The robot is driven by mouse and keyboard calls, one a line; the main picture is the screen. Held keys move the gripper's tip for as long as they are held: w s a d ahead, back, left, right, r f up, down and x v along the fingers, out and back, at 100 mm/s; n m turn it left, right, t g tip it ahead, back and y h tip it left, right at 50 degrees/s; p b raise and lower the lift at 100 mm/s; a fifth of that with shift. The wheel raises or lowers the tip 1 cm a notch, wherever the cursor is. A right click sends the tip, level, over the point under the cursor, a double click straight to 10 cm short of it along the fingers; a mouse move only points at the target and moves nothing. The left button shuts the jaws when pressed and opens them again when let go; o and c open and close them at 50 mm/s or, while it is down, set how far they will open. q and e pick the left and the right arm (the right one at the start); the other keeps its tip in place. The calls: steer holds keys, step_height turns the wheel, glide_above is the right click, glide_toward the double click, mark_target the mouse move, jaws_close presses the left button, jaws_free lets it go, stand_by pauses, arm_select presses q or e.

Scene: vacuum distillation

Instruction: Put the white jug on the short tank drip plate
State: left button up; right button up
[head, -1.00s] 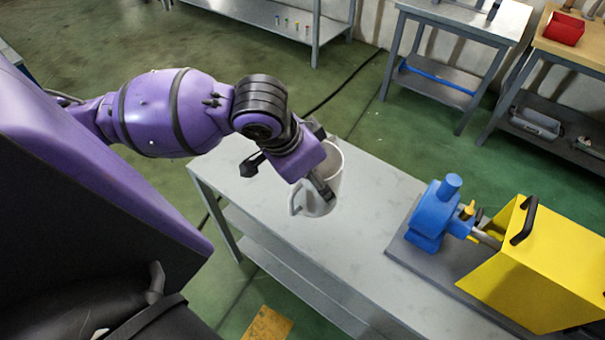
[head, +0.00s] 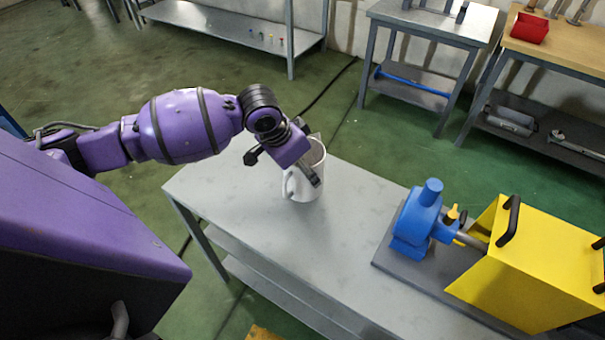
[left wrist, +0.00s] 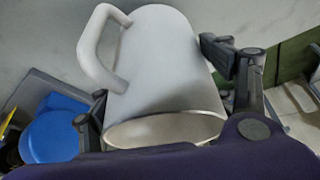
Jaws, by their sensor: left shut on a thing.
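The white jug (head: 296,186) is upright over the grey table in the head view, near the table's far edge. My left gripper (head: 312,170) is shut on the jug near its rim. In the left wrist view the jug (left wrist: 165,65) fills the middle, its handle at the upper left and its open mouth towards the camera. The left gripper's fingers (left wrist: 165,85) are on both sides of the jug. I cannot tell whether the jug's base touches the table. No short tank drip plate can be made out. My right gripper is not in view.
A blue pump (head: 420,222) and a yellow housing (head: 530,265) stand on a dark base at the right of the grey table (head: 250,215). The table's middle is clear. Other benches (head: 420,30) stand at the back, with a red bin (head: 530,28) on one.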

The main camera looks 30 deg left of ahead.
arm_select(q)
steer(key=shift+w+a+f, duration=0.1)
steer(key=shift+w+f, duration=0.05)
steer(key=shift+f, duration=0.75)
steer(key=shift+w+f, duration=0.1)
steer(key=shift+f, duration=0.8)
steer(key=shift+f, duration=0.1)
steer(key=o, duration=1.2)
